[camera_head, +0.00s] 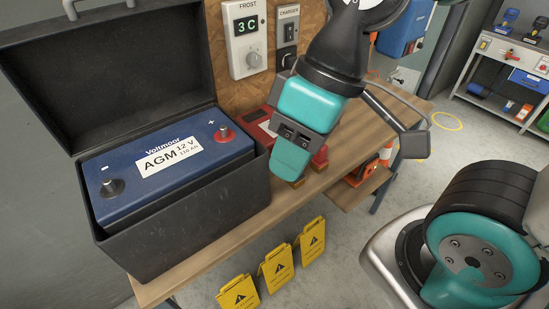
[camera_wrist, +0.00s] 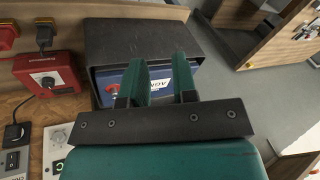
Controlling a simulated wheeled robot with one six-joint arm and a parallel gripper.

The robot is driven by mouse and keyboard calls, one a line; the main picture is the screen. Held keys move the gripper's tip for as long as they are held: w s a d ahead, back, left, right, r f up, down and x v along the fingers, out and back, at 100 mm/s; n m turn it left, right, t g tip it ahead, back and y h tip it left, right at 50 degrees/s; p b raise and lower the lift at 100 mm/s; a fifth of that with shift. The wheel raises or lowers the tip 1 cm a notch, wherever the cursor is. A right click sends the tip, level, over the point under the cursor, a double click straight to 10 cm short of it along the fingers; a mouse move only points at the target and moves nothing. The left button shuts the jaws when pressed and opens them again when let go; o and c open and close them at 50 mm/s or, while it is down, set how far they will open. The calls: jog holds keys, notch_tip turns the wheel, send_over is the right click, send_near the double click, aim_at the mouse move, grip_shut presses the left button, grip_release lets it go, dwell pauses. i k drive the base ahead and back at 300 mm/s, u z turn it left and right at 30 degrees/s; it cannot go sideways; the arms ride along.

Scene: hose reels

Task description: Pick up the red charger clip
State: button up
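The red charger clip (camera_wrist: 8,36) shows at the upper left edge of the wrist view, on a wooden block. In the head view a red piece (camera_head: 319,158), which looks like the same clip, shows just right of my gripper and is partly hidden by it. A black clip (camera_wrist: 43,35) stands beside it in the wrist view. The red charger box (camera_wrist: 48,75) is near both; it also shows in the head view (camera_head: 258,126). My gripper (camera_head: 290,162) is above the bench, apart from the clip. Its teal fingers (camera_wrist: 161,82) are spread, with nothing between them.
An open black box (camera_head: 185,240) with a lid holds a blue battery (camera_head: 170,180), with a red terminal cap (camera_head: 223,135). A frost control (camera_head: 246,40) and charger switch (camera_head: 286,35) are on the back panel.

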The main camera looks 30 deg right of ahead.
aim_at(319, 163)
jog(key=u, duration=0.9)
jog(key=i, duration=0.35)
jog(key=z, duration=1.7)
